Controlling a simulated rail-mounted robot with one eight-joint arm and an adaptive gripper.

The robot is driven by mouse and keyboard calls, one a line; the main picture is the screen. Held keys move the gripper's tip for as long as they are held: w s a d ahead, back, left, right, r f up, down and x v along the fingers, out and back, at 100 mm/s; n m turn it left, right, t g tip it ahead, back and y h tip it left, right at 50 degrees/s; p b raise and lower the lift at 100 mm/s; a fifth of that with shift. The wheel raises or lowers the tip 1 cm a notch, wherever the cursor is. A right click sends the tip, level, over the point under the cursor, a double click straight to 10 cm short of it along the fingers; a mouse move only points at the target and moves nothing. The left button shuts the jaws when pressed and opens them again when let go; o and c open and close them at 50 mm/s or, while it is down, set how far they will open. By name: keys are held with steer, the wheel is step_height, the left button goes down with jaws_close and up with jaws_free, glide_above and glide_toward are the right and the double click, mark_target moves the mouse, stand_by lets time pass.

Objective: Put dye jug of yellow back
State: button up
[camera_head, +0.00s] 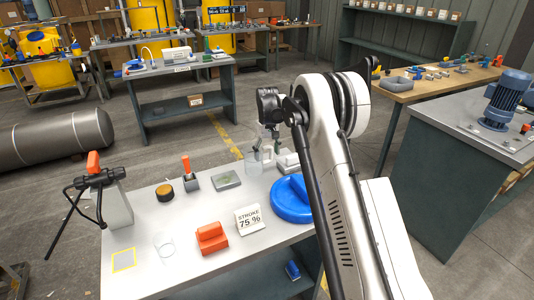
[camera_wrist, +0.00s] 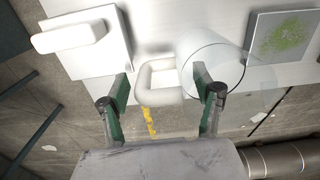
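A clear jug (camera_head: 254,163) with a pale handle stands near the far edge of the table. In the wrist view the clear jug (camera_wrist: 212,62) shows its round rim, with the handle (camera_wrist: 145,82) towards my gripper. I see no yellow dye in it. My gripper (camera_head: 270,142) is over the jug's handle side. In the wrist view my gripper (camera_wrist: 162,78) is open, with one finger on each side of the handle; whether they touch it I cannot tell. A yellow square outline (camera_head: 123,260) is on the table's near left corner.
A white block with a handle (camera_wrist: 70,38) and a green-speckled tray (camera_wrist: 285,36) flank the jug.

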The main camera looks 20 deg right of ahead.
step_height(320, 180, up, 12)
steer(key=shift+r, duration=0.25)
steer(key=s+a+r+m+t, duration=0.1)
steer(key=s+a+r+t, duration=0.1)
steer(key=s+r, duration=0.75)
steer(key=s+a+r+t, duration=0.1)
steer(key=s+a+r, duration=0.1)
steer(key=s+r, duration=0.8)
steer(key=s+f+t, duration=0.1)
steer(key=s+f, duration=0.3)
steer(key=s, duration=0.6)
steer(key=s+a+f+m+t, duration=0.1)
steer(key=s+f, duration=0.2)
steer(key=s, duration=0.7)
steer(key=s+a+f+t, duration=0.1)
steer(key=s+f, duration=0.3)
steer(key=s, duration=0.7)
steer(key=shift+f+t, duration=0.3)
steer(key=shift+t, duration=0.3)
